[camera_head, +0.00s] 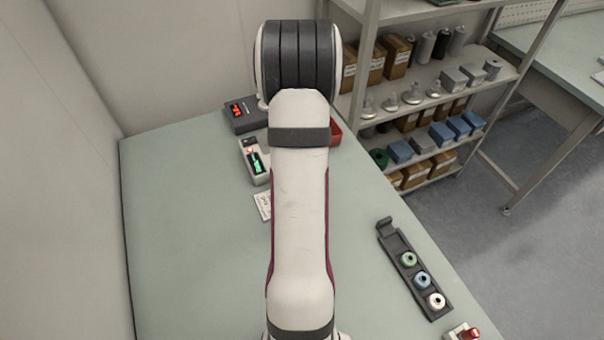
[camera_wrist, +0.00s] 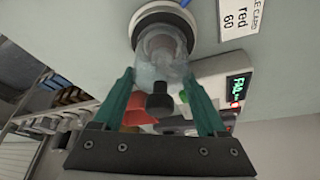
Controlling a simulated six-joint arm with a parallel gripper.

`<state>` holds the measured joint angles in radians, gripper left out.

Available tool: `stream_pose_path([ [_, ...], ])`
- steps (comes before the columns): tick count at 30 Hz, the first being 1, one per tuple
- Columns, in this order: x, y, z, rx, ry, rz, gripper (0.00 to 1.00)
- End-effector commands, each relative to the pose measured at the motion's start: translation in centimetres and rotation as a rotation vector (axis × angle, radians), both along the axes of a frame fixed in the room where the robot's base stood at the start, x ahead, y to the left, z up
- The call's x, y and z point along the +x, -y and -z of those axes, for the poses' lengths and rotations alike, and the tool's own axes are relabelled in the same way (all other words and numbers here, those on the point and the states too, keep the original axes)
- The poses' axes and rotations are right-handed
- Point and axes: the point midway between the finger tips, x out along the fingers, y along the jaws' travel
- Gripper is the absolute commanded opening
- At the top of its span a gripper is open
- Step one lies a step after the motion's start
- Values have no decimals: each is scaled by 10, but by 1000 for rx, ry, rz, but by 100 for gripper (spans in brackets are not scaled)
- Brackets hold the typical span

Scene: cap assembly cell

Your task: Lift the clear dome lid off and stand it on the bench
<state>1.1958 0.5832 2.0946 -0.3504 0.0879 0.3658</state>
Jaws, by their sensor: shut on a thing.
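The clear dome lid (camera_wrist: 160,62) is in the wrist view, translucent, with a black knob (camera_wrist: 160,103) on its near end. My gripper (camera_wrist: 161,78) has its green fingers on either side of the dome and is shut on it. Beyond the dome is a round white-rimmed base (camera_wrist: 150,13) on the bench (camera_wrist: 95,30). I cannot tell whether the dome touches this base or is clear of it. In the head view my arm hides the gripper, the dome and the base.
A red bin (camera_head: 335,132) is beside my arm. A dark rack (camera_head: 391,236) holds three caps at right. The bench's left side (camera_head: 190,240) is clear.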

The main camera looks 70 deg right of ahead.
Motion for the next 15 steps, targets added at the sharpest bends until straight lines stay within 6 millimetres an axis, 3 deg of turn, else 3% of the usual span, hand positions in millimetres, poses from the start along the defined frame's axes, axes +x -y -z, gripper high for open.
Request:
stream_pose_path([
  [8, 0, 1, -7, -2, 0, 3, 11],
  [14, 1, 1, -44, -6, 2, 1, 10],
  [15, -10, -1, -48, -3, 1, 5, 10],
])
